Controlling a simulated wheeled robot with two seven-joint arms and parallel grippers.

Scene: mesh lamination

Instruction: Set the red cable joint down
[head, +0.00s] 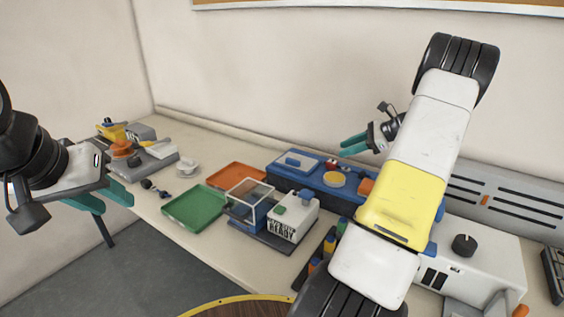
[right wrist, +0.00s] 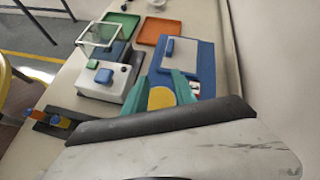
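A small red piece (head: 331,163), perhaps the red cable joint, lies on the blue station (head: 290,173) against the wall side of the table. In the right wrist view a small red and white bit (right wrist: 195,88) shows just right of one finger, too small to identify. My right gripper (head: 345,146) has its teal fingers apart above the blue station; in the right wrist view the fingers (right wrist: 160,90) frame a yellow disc, with nothing seen held between them. My left gripper (head: 115,202) is open and empty over the table's front left edge.
A green tray (head: 194,208), an orange tray (head: 236,175) and a white box marked READY (head: 293,217) stand left of my right arm. A clear-topped blue frame (head: 248,200) stands beside the box. A grey machine (head: 470,255) is at right. Bare table shows at front.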

